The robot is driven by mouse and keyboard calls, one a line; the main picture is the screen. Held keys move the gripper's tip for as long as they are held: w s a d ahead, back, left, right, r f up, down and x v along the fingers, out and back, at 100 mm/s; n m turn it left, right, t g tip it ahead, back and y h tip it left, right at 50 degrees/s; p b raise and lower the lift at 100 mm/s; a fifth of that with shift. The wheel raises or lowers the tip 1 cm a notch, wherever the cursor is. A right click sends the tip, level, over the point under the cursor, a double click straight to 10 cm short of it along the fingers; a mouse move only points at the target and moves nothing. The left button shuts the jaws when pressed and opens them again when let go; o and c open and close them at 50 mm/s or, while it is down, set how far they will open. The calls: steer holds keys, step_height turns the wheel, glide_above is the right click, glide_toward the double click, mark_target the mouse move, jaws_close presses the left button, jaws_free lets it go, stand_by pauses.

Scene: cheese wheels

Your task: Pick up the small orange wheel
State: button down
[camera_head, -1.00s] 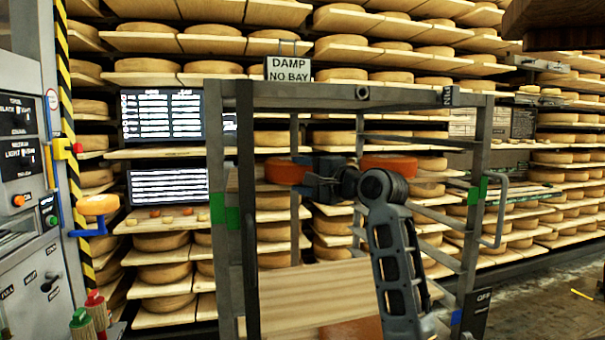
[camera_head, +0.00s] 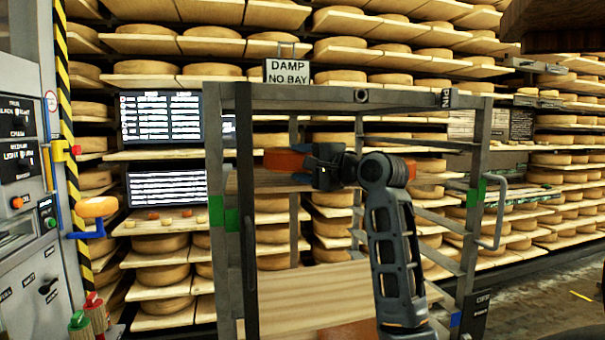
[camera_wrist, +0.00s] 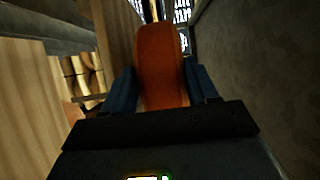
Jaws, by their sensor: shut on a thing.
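An orange wheel (camera_head: 283,161) is at the left side inside the grey rack. My gripper (camera_head: 308,160) reaches it from the right and is shut on its edge. In the wrist view the orange wheel (camera_wrist: 162,68) stands between the two dark blue fingers (camera_wrist: 162,88), which press on both sides. Another orange wheel (camera_head: 411,169) shows partly behind my arm.
The rack's grey posts (camera_head: 478,190) and top bar (camera_head: 330,98) frame my arm closely. A pale board (camera_head: 305,296) lies low in front. Shelves of yellow wheels fill the back. A control cabinet (camera_head: 22,200) stands at the left.

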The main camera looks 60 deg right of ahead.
steer(key=p+v, duration=0.7)
steer(key=v, duration=1.1)
steer(key=shift+r, duration=0.3)
steer(key=shift+f, duration=0.1)
